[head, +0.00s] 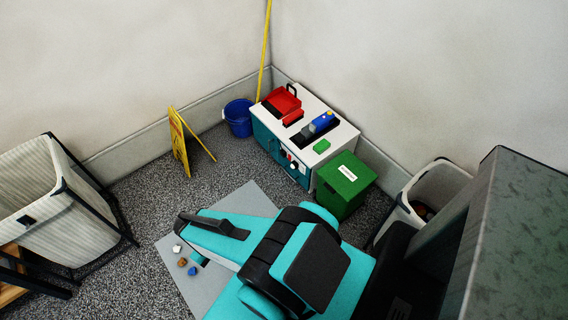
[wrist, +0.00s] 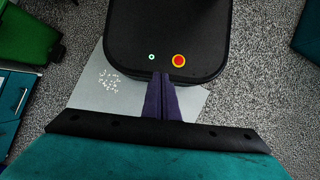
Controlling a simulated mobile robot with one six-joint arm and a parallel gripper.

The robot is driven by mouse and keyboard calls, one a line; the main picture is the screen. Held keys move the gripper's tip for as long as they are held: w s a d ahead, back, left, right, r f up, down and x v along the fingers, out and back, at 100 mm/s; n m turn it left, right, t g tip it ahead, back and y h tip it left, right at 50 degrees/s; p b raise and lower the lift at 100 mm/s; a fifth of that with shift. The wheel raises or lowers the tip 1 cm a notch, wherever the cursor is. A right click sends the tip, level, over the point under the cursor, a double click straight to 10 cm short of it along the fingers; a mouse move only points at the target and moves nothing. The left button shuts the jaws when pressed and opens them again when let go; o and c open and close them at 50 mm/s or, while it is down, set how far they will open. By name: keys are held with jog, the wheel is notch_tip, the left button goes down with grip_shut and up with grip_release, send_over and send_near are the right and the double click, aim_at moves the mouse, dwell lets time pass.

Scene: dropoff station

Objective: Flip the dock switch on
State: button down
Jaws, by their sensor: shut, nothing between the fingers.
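The white-topped teal cabinet (head: 263,131) stands by the back corner. Its front carries a small panel with red, black and white parts (head: 289,159). They are too small to tell which is the dock switch or how it is set. My gripper (wrist: 160,77) shows in the wrist view as two dark purple fingers, shut together with nothing between them. It is away from the cabinet, part of whose teal front shows at the left edge of the wrist view (wrist: 14,92).
Laundry hampers (head: 75,215) flank both sides.

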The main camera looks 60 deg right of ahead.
jog(key=w+d+f+m+h+b, duration=0.1)
jog(key=w+d+f+h+b, duration=0.1)
jog(key=w+d+f+b, duration=0.4)
jog(key=w+d+f+h+b, duration=0.3)
jog(key=d+f+b, duration=0.55)
jog(key=d, duration=0.25)
jog(key=w+d+f+m+h+b, duration=0.1)
jog(key=w+d+f+h+b, duration=0.1)
jog(key=w+d+f+b, duration=0.35)
jog(key=w+d+f+h+b, duration=0.2)
jog(key=d+f+b, duration=0.1)
jog(key=d+b, duration=0.5)
jog(key=w+d+f+m+h+b, duration=0.1)
jog(key=w+d+f+h+b, duration=0.2)
jog(key=d+b, duration=0.6)
jog(key=w+d+f+h+b, duration=0.2)
jog(key=d+b, duration=0.7)
jog(key=d, duration=0.6)
jog(key=shift+w+d+f+m+h, duration=0.15)
jog(key=shift+w+f+m+h, duration=0.25)
jog(key=shift+w+h, duration=0.2)
jog(key=b, duration=0.5)
send_near(289, 159)
jog(key=x, duration=0.5)
jog(key=shift+s+d+f, duration=0.1)
jog(key=shift+d+f, duration=0.05)
jog(key=shift+s+d, duration=0.15)
jog(key=shift+d, duration=0.4)
